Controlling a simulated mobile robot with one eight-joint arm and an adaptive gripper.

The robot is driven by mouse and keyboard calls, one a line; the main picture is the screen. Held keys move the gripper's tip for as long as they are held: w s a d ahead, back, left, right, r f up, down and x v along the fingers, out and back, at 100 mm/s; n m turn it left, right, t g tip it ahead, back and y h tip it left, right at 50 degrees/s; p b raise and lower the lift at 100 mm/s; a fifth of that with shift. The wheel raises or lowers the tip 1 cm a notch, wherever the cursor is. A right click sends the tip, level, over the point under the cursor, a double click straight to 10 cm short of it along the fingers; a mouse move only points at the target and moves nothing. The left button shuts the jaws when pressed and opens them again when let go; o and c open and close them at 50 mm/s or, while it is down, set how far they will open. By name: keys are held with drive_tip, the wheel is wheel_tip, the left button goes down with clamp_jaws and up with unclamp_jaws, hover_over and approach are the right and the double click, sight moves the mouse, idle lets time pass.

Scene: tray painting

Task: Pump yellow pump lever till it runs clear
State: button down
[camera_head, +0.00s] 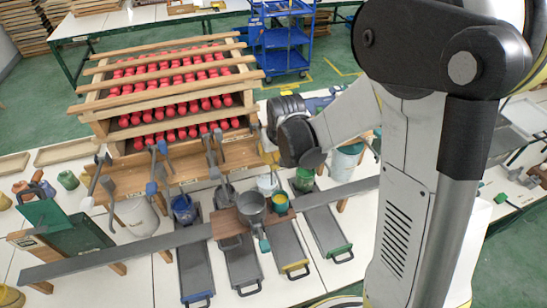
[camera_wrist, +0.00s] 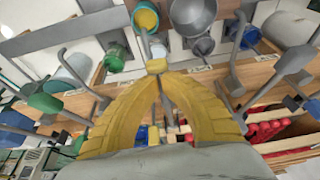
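In the wrist view my gripper's yellow fingers (camera_wrist: 163,78) curve in from both sides, and their tips come close together. A small yellow block (camera_wrist: 157,66) and a thin grey rod, apparently the yellow pump lever, lie at and between the fingertips. I cannot tell whether the fingers press on it. Just beyond is a cup of yellow paint (camera_wrist: 145,17), which the head view also shows as a teal-rimmed yellow cup (camera_head: 280,203) under the pump row. In the head view my wrist hides the fingers and this lever.
A grey pot (camera_head: 250,206) stands left of the yellow cup, a blue cup (camera_head: 183,209) farther left and a green cup (camera_head: 304,180) to the right. Other grey pump levers (camera_head: 208,150) stand close by. A wooden rack (camera_head: 105,112) of red bottles is behind.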

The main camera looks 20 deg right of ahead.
drive_tip(key=shift+f+b, duration=2.75)
drive_tip(key=shift+f, duration=0.4)
wheel_tip(320, 180, up, 13)
drive_tip(key=p, duration=0.8)
drive_tip(key=shift+p, duration=0.35)
drive_tip(key=shift+f, duration=0.1)
drive_tip(key=shift+s+f+b, duration=0.3)
drive_tip(key=shift+s+b, duration=0.1)
drive_tip(key=shift+b, duration=0.55)
drive_tip(key=s+f+t+b, duration=0.1)
drive_tip(key=s+f+b, duration=0.5)
drive_tip(key=s+b, duration=0.3)
drive_tip(key=s+f+t+b, duration=0.2)
drive_tip(key=s+f+b, duration=0.5)
drive_tip(key=b, duration=0.8)
drive_tip(key=s, duration=0.3)
drive_tip(key=shift+f, duration=0.15)
